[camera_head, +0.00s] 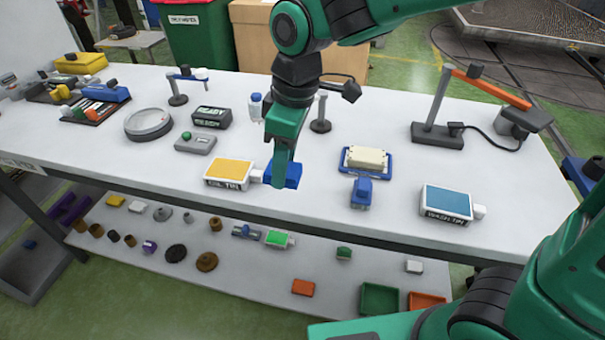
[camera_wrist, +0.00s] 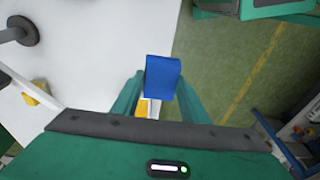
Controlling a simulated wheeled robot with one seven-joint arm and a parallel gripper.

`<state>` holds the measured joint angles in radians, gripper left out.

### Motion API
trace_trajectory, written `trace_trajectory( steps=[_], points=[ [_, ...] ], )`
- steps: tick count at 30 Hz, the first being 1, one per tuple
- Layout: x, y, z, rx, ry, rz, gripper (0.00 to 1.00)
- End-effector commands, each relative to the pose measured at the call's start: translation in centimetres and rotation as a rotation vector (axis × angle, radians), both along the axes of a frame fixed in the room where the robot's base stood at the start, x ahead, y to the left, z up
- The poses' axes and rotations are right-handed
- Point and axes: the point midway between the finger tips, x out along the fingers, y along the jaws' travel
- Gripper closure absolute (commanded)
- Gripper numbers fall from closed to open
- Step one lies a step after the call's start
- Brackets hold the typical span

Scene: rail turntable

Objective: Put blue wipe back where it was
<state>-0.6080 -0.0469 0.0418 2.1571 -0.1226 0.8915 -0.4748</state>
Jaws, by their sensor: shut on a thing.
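My gripper (camera_head: 281,172) is near the front edge of the white table, just right of the oil tin (camera_head: 229,173) with the yellow top. It is shut on the blue wipe (camera_head: 292,176), a small blue block-like piece. In the wrist view the blue wipe (camera_wrist: 162,77) sits between my two green fingers (camera_wrist: 155,95), over the table's edge. Whether the wipe touches the table is hard to tell. Right of it, a second blue item (camera_head: 361,192) stands in front of a blue tray (camera_head: 345,166) with a cream block (camera_head: 367,158). The wash tin (camera_head: 447,203) with a blue top is further right.
A grey box with a green button (camera_head: 195,142), a ready sign (camera_head: 211,117) and a round dish (camera_head: 148,124) stand left. A lamp with an orange arm (camera_head: 470,95) stands at right. The lower shelf (camera_head: 330,270) holds several small parts. Table between the blue tray and wash tin is clear.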

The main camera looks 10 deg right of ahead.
Motion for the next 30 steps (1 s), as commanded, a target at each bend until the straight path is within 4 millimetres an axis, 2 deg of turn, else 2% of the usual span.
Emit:
trace_trajectory(
  steps=[6,10,15,24,30],
  points=[
    [3.1,-2.8,-2.6,-0.001,0.001,-0.004,0.81],
    [4.3,-3.9,-3.5,0.000,0.000,-0.002,0.81],
    [4.8,-4.4,-4.2,-0.001,0.001,0.000,0.81],
    [4.8,-4.4,-7.7,-0.001,0.000,0.000,0.81],
    [4.8,-4.4,-7.9,0.001,-0.001,-0.001,0.81]
  ],
)
